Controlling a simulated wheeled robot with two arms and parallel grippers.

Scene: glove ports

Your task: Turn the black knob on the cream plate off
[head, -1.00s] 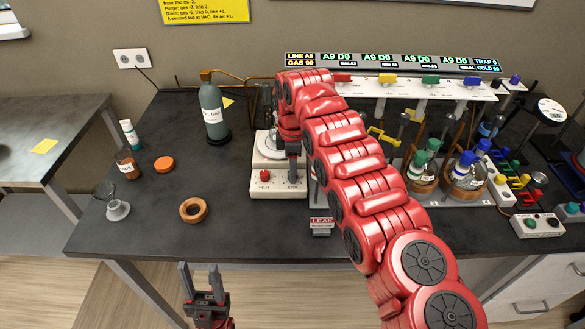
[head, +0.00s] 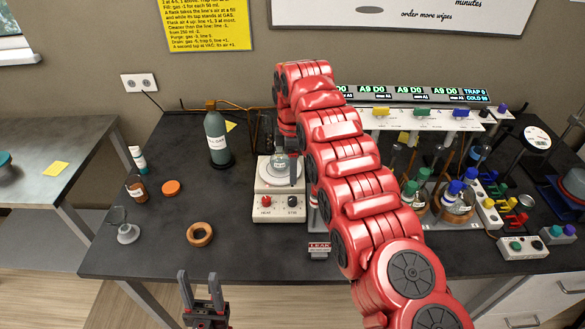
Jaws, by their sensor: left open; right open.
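The cream hot plate (head: 265,212) stands on the dark bench, with a round white top. Its front face has a red knob (head: 266,201) on the left and a black knob (head: 292,201) on the right. I see no contact with the knob. My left gripper (head: 200,283) is open and empty, low in front of the bench edge.
A grey gas bottle (head: 217,138) stands behind left. An orange-brown ring (head: 200,234) lies left of the plate. A red-labelled block (head: 319,249) is at front right. My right arm hides much of the bench's middle.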

